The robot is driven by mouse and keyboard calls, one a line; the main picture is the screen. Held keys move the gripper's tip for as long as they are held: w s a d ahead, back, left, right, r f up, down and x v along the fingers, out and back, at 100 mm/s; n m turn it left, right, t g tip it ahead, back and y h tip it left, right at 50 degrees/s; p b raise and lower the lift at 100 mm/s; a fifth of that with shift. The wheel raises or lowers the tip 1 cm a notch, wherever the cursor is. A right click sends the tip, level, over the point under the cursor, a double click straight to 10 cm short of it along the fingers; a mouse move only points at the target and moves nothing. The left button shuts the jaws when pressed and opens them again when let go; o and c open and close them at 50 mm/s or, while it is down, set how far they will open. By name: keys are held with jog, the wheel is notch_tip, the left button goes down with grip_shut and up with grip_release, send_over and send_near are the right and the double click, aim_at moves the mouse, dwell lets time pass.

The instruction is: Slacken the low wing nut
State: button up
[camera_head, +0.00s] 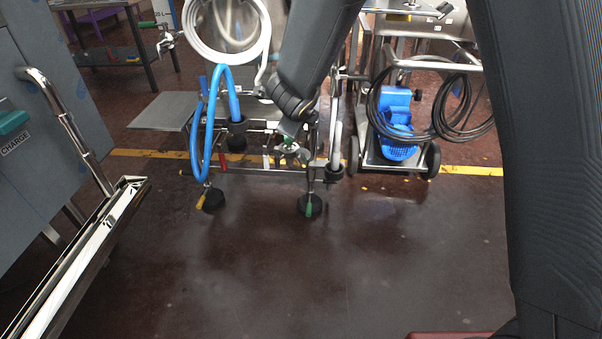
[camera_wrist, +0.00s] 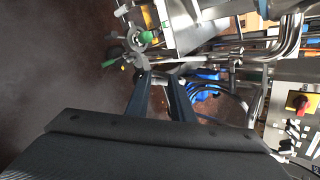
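My gripper (camera_wrist: 160,77) shows its two dark fingers in the wrist view, with a gap between the tips, and no wing nut is clearly visible between them. A metal clamp fitting (camera_wrist: 137,62) lies just beyond and left of the tips. I cannot tell whether its wings are the low wing nut, or whether the fingers touch it. A green-handled valve (camera_wrist: 146,37) is just above it. In the head view my arm reaches down to the low pipework, where a small metal fitting with green (camera_head: 289,146) shows below my wrist. The fingers are hardly visible there.
A blue hose (camera_head: 196,140) hangs left of my wrist. A cart with a blue motor (camera_head: 396,120) and coiled black hose (camera_head: 375,95) stands right. A grey cabinet with a steel handle (camera_head: 65,115) is at left. The dark floor (camera_head: 290,265) in front is clear.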

notch_tip(320, 180, down, 7)
jog(key=w+a+m+h+b, duration=0.2)
jog(key=m+b, duration=0.2)
jog(key=m, duration=0.1)
jog(key=m+h+b, duration=0.2)
jog(key=m+b, duration=0.3)
send_near(299, 159)
notch_tip(299, 159, down, 2)
jog(key=w, duration=0.3)
jog(key=shift+h, duration=0.3)
jog(key=b+x, duration=0.1)
jog(key=x, duration=0.1)
jog(key=b+x, duration=0.1)
jog(key=x, duration=0.2)
jog(key=b+x, duration=0.1)
jog(key=x, duration=0.2)
jog(key=shift+s+d+f, duration=0.2)
jog(key=shift+s+d, duration=0.1)
jog(key=shift+d, duration=0.1)
grip_shut()
